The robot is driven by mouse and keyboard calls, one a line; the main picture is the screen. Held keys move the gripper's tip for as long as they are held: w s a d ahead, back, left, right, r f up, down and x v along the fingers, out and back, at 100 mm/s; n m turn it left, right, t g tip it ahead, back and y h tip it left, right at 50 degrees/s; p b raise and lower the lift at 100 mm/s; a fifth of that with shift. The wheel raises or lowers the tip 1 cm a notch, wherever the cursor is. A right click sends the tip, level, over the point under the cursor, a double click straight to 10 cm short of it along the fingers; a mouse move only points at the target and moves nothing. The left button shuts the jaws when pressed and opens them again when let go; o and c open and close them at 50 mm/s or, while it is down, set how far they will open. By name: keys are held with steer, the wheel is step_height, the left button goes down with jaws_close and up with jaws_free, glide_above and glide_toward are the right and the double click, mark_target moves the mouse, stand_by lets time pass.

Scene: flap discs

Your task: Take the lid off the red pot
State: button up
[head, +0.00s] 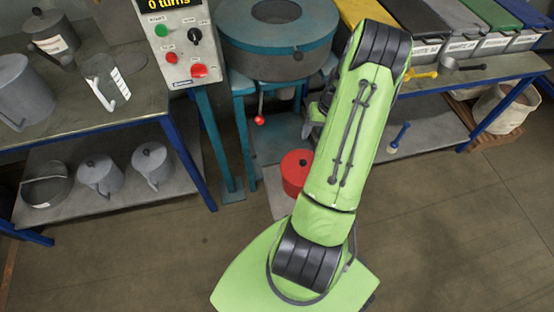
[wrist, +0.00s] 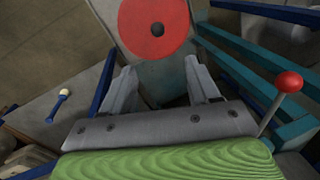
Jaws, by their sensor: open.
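The red pot (head: 293,180) stands on a low grey plate at the foot of the teal machine in the head view. Its red lid (wrist: 136,31) with a dark round knob (wrist: 157,29) is seen from above in the wrist view. The lid is on the pot. My gripper (wrist: 162,78) is open and empty, its two fingers apart, with the lid beyond the fingertips and not touched. In the head view my green arm hides part of the pot and nearly all of the gripper.
A teal machine (head: 278,60) with a red-ball lever (head: 259,120) stands close by; the red ball (wrist: 289,81) also shows in the wrist view. A control box (head: 178,45) is at left. Grey pots (head: 99,174) fill the left shelf. The floor in front is clear.

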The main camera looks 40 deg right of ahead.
mark_target(304, 160)
steer(key=f+b, duration=0.1)
steer(key=f, duration=0.4)
steer(key=a+f+b, duration=0.1)
steer(key=f+b, duration=0.1)
steer(key=f, duration=0.3)
steer(key=w+a+f+b, duration=0.1)
steer(key=f+b, duration=0.1)
steer(key=f, duration=0.3)
steer(key=shift+w+a+f, duration=0.1)
steer(key=shift+a, duration=0.15)
steer(key=shift+c, duration=0.3)
jaws_close()
